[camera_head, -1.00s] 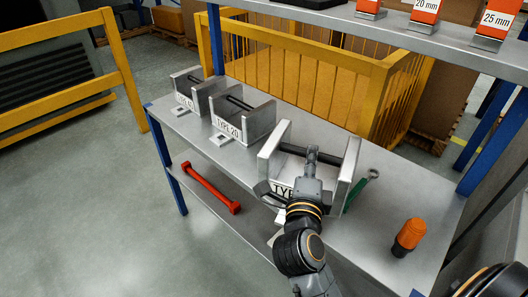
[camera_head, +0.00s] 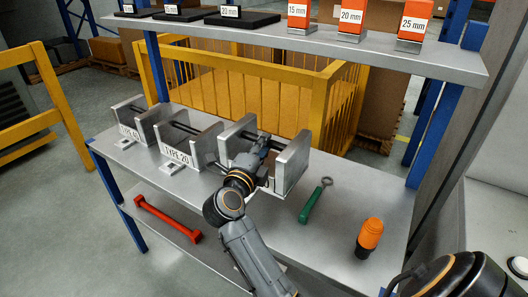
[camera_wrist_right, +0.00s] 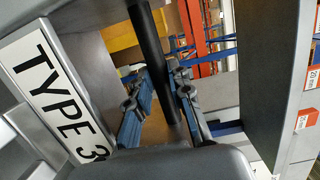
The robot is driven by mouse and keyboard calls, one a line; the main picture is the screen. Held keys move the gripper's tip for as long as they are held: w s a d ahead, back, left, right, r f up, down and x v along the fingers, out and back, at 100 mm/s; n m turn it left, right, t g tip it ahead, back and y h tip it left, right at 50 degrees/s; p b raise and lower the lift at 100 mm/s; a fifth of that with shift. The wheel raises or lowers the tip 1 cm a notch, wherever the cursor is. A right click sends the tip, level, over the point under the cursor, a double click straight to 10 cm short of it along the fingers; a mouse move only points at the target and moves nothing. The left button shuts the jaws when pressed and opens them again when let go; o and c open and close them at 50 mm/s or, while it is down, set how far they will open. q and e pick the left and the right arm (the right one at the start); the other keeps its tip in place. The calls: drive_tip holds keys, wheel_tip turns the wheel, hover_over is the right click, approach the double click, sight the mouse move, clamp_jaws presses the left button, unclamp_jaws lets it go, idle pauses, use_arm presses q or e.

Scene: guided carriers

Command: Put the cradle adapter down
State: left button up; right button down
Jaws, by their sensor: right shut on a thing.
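The cradle adapter (camera_head: 293,165) is a grey U-shaped carrier with two upright side walls and a dark crossbar. It is at the right end of a row on the metal bench top, beside the TYPE 20 cradle. My right gripper (camera_head: 263,152) reaches between its walls and is shut on the crossbar. In the right wrist view the bar (camera_wrist_right: 150,40) runs between the fingers (camera_wrist_right: 163,95), and the label plate (camera_wrist_right: 55,90) reads "TYPE 3", its end cut off. My arm hides the adapter's front and underside, so I cannot tell whether it touches the bench. My left gripper is not in view.
The TYPE 20 cradle (camera_head: 207,145) stands close on the left, with another cradle (camera_head: 148,123) beyond it. A red bar (camera_head: 165,218) is on the lower shelf.

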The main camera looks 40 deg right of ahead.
drive_tip(key=w+f, duration=0.1)
drive_tip(key=w+d+f, duration=0.1)
drive_tip(key=w+f, duration=0.1)
drive_tip(key=w+d+f, duration=0.1)
drive_tip(key=w+f, duration=0.1)
drive_tip(key=shift+d+f+b, duration=0.2)
drive_tip(key=shift+b, duration=0.2)
drive_tip(key=shift+d+f, duration=0.1)
drive_tip(key=shift+f, duration=1.6)
drive_tip(key=c, duration=1.6)
unclamp_jaws()
drive_tip(key=shift+f, duration=0.25)
drive_tip(key=o, duration=0.4)
drive_tip(key=shift+s+r, duration=0.1)
